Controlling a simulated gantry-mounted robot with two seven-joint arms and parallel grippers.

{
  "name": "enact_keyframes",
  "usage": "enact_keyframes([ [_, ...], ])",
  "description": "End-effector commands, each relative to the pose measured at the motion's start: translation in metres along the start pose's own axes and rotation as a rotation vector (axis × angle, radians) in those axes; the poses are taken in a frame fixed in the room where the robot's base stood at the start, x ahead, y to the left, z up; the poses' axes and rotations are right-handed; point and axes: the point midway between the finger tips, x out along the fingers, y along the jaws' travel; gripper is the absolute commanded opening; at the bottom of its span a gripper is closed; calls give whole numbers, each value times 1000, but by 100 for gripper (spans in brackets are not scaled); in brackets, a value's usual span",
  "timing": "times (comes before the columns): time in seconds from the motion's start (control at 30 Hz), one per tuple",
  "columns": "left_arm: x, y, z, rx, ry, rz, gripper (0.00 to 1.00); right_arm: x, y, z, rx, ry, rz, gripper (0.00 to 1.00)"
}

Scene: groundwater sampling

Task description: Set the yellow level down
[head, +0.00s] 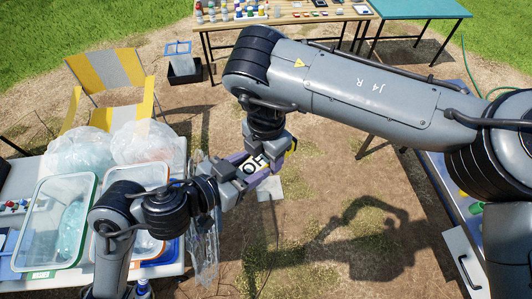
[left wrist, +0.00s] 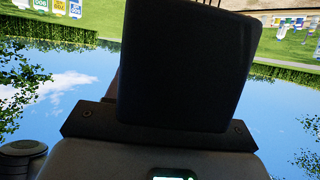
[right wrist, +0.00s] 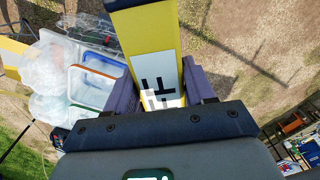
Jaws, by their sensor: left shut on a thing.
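The yellow level (right wrist: 148,38), with a white label and black letters, lies between the two fingers of my right gripper (right wrist: 160,90) in the right wrist view. I cannot tell whether those fingers press on it. In the head view its lettered label (head: 254,164) shows where both grippers meet, above the ground. My left gripper (head: 243,176) is shut on the level there, reaching in from the left. My right gripper (head: 268,146) comes down from above. In the left wrist view a large dark block, perhaps the level's end, hides the fingers.
A white table (head: 160,270) at left carries clear bins (head: 56,180) and plastic bags (head: 80,150). A yellow-grey folding chair (head: 105,70) stands behind it. A wooden table (head: 290,14) with bottles and a teal table (head: 420,8) are at the back. The ground between is mostly open.

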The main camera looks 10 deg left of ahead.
Motion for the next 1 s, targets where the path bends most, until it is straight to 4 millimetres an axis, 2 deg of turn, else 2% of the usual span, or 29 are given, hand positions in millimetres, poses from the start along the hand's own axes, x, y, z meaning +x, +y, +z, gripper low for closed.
enact_keyframes([
  [0.03, 0, 3, -1, 3, 3, 8, 15, -1, 1, 0, -1, 0, 5, 37],
  [0.17, 0, 4, -1, 3, 3, 10, 15, -1, 2, 0, -2, 0, 7, 17],
  [0.2, 0, 4, -1, 3, 3, 11, 56, -1, 2, 0, -2, 0, 8, 15],
  [0.37, 0, 4, -1, 3, 2, 9, 81, -1, 2, 0, -2, 0, 7, 15],
  [0.4, 0, 3, -1, 3, 2, 9, 83, -1, 2, 0, -2, 0, 7, 15],
  [0.77, -2, -3, -3, 4, 10, -2, 83, -1, 1, 0, -1, 0, 5, 15],
  [0.97, -14, -36, -22, 13, 72, -49, 83, -1, 1, 0, -1, 0, 4, 15],
  [1.0, -18, -44, -27, 16, 88, -63, 83, 0, 0, 0, -1, 0, 2, 10],
])
